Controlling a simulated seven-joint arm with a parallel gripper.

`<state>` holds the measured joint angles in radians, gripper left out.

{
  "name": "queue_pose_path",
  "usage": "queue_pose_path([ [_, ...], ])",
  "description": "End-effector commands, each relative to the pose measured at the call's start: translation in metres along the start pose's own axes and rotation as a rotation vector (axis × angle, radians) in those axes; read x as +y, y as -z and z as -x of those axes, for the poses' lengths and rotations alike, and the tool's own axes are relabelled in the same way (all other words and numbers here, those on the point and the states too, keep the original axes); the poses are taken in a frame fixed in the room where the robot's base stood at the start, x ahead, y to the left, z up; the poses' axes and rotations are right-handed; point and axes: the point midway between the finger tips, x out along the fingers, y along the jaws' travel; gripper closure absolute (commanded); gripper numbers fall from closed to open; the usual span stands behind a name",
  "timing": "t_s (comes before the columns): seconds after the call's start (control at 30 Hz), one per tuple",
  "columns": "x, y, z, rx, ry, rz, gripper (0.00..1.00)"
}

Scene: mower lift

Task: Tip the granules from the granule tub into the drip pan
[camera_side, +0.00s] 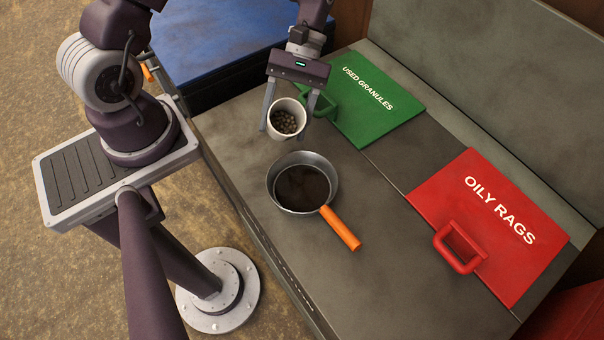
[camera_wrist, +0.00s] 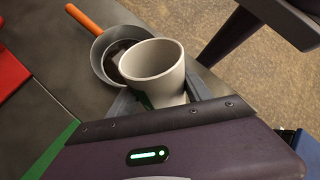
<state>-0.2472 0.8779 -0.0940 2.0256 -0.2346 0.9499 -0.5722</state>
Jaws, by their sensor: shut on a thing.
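My gripper (camera_side: 290,118) is shut on the granule tub (camera_side: 275,128), a white cup with brown-grey granules (camera_side: 284,122) inside. The tub is tilted a little, its mouth toward the side camera. In the wrist view the tub (camera_wrist: 158,90) stands between the fingers, and its granules are not visible there. The drip pan (camera_side: 277,198) is a round grey metal pan with an orange handle, resting on the bench in front of the tub in the side view. Its floor looks dark. It also shows behind the tub in the wrist view (camera_wrist: 97,62).
A green lid marked USED GRANULES (camera_side: 375,112) lies behind and right of my gripper. A red lid marked OILY RAGS (camera_side: 505,225) with a red handle is at the right. The grey bench (camera_side: 385,280) is bare around the pan. A blue surface (camera_side: 220,40) is at the back.

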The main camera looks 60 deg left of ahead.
Motion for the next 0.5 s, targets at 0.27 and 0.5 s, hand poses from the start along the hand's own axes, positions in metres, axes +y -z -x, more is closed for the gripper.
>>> queue_pose_path([
  [0.27, 0.0042, -0.0084, -0.0039, 0.122, 0.027, 0.062, 0.84],
  [0.5, 0.0043, -0.0120, -0.0022, 0.226, 0.049, 0.116, 0.84],
])
